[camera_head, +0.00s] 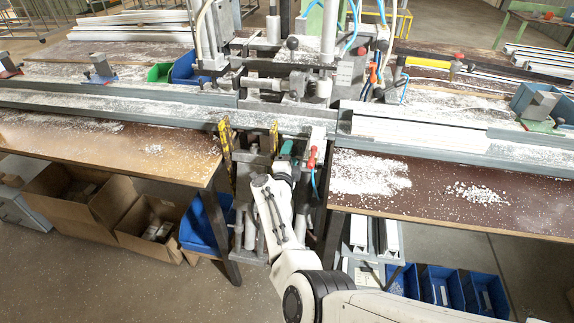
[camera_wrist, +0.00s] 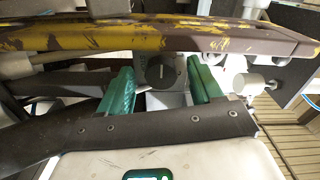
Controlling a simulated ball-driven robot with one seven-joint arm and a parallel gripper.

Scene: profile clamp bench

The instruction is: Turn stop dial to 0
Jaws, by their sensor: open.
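The stop dial (camera_wrist: 165,71) is a dark round knob with a light mark on its face, on a grey mount in the wrist view. It sits between the two green fingers of my gripper (camera_wrist: 160,82), which are spread apart with a gap on each side of the knob. I cannot read any numbers or tell the dial's setting. In the head view my gripper (camera_head: 288,150) is at the front of the clamp station in the bench's middle. The dial cannot be made out there.
A worn yellow and brown bar (camera_wrist: 150,38) crosses just above the dial in the wrist view. In the head view, worn yellow bars (camera_head: 226,145) and a red-handled lever (camera_head: 312,158) flank my gripper. Debris-strewn brown tabletops (camera_head: 110,150) lie on both sides.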

